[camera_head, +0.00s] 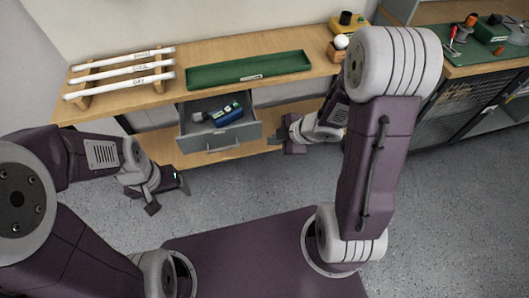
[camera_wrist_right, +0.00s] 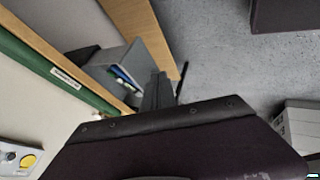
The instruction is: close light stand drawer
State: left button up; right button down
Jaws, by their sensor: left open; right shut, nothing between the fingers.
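The light stand drawer (camera_head: 217,139) is a grey drawer pulled out under the wooden stand (camera_head: 205,54). A blue item (camera_head: 228,114) and a grey item lie inside it. In the right wrist view the drawer (camera_wrist_right: 127,58) shows beyond my gripper. My right gripper (camera_head: 277,145) is shut and empty, just to the right of the drawer front; I cannot tell whether it touches it. It also shows in the right wrist view (camera_wrist_right: 158,84). My left gripper (camera_head: 170,198) is open and empty, below and left of the drawer, apart from it.
Several white labelled tubes (camera_head: 120,72) lie on a wooden rack on the stand top. A green tray (camera_head: 249,70) lies beside them. A white ball (camera_head: 341,41) sits on a wooden block at the right end. A lower shelf (camera_head: 160,150) lies below the drawer. The grey floor in front is clear.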

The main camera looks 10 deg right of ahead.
jog(key=w+f, duration=0.1)
jog(key=w, duration=0.1)
jog(key=b, duration=0.4)
send_near(250, 137)
jog(key=s+x, duration=0.1)
jog(key=x, duration=0.3)
pick_arm(q)
jog(key=shift+w+a+f, duration=0.1)
jog(key=shift+w+f, duration=0.1)
jog(key=shift+f, duration=0.55)
jog(key=shift+w+a+f, duration=0.1)
jog(key=shift+w+f, duration=0.1)
jog(key=shift+f, duration=0.55)
jog(key=shift+w+f, duration=0.2)
jog(key=shift+f, duration=0.55)
pick_arm(e)
jog(key=shift+w, duration=0.65)
